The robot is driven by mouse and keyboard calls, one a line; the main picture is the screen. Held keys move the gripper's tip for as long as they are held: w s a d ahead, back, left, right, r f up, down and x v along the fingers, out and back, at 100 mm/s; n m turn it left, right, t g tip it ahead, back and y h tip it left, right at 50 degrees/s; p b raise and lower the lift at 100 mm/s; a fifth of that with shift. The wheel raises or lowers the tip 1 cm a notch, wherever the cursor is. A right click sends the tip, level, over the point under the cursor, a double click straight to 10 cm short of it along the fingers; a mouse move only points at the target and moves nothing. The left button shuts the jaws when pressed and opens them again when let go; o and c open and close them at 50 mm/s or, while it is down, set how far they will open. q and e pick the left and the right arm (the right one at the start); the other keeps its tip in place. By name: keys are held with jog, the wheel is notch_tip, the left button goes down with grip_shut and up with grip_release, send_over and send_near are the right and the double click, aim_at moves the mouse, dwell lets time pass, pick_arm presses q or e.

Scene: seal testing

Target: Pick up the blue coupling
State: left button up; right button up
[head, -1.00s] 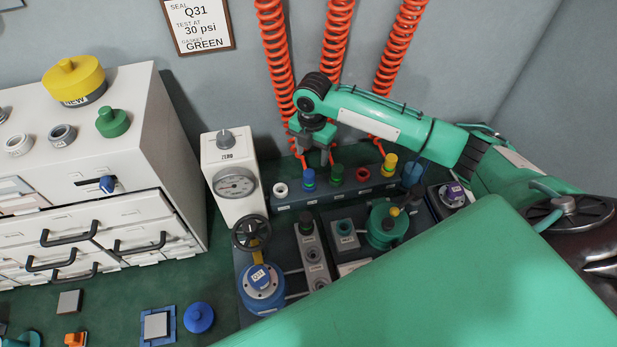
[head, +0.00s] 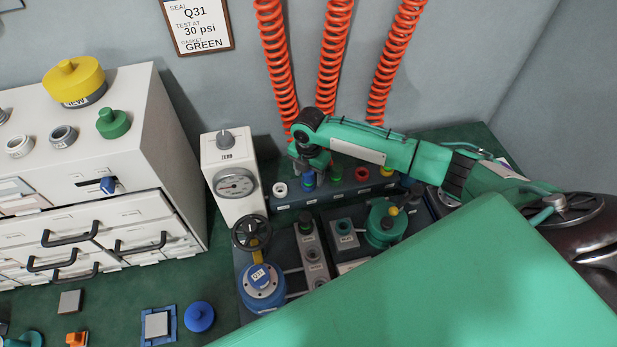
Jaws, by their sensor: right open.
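The blue coupling (head: 308,181) stands in the dark rack (head: 318,196) at the back of the bench, between a white coupling (head: 280,189) and a green one (head: 337,182). My right gripper (head: 309,174) points down over the blue coupling, with its open fingers to either side of the coupling's upper part. The gripper hides the coupling's top, and I cannot tell whether the fingers touch it. My left gripper is not in view.
A red coupling (head: 362,174) and a yellow one (head: 387,169) stand farther right in the rack. A white gauge box (head: 232,165) stands close on the left. Orange coiled hoses (head: 333,60) hang behind my right arm. A valve handwheel (head: 251,233) stands in front.

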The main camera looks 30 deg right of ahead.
jog(key=c, duration=1.1)
jog(key=shift+r, duration=0.15)
